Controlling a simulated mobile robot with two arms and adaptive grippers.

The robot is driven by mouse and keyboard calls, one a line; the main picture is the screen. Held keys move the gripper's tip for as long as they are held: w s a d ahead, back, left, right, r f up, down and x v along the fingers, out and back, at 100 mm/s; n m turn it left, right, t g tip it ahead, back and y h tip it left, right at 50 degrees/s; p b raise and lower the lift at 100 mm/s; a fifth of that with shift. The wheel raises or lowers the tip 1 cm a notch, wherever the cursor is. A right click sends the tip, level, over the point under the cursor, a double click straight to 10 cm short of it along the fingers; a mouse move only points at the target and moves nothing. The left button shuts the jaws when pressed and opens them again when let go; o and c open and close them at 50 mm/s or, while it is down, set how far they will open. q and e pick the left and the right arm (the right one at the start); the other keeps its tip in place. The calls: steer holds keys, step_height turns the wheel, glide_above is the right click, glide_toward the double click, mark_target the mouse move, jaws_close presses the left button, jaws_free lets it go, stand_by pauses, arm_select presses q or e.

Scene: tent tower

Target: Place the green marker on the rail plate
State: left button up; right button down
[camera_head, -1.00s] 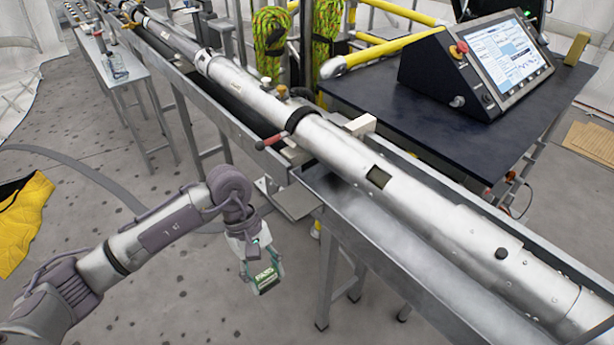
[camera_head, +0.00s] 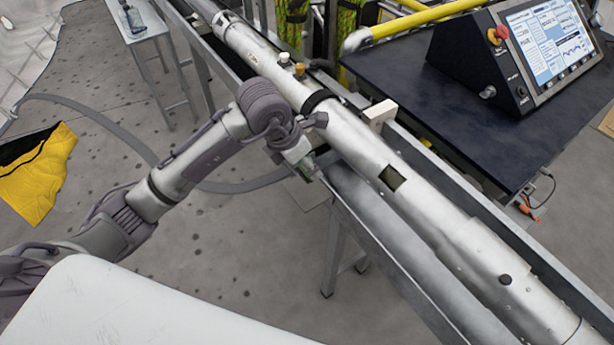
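My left gripper (camera_head: 308,170) is at the near side of the long rail, just left of the silver tube. It is shut on the green marker (camera_head: 309,166), a small green and white block, now mostly hidden by the fingers. The rail plate (camera_head: 306,195), a small grey metal plate jutting from the near side of the rail, is just below the gripper and partly covered by it. I cannot tell whether the marker touches the plate. My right gripper is not in view.
The silver tube (camera_head: 440,225) lies along the rail trough, close to my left wrist. A dark table (camera_head: 450,105) with a touchscreen console (camera_head: 540,45) stands behind it. A yellow cloth or bag (camera_head: 38,180) lies on the floor at left.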

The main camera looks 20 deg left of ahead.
mark_target(302, 175)
arm_select(q)
step_height(302, 175, down, 3)
steer(key=shift+r, duration=0.15)
step_height(302, 175, down, 3)
steer(key=shift+f+p, duration=0.1)
steer(key=shift+p, duration=0.45)
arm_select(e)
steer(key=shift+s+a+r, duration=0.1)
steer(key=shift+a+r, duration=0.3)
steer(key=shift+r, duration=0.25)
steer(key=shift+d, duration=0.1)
arm_select(q)
steer(key=shift+f, duration=0.2)
steer(key=o, duration=1.1)
steer(key=shift+r, duration=0.1)
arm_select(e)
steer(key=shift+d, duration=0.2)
arm_select(q)
steer(key=shift+r, duration=0.1)
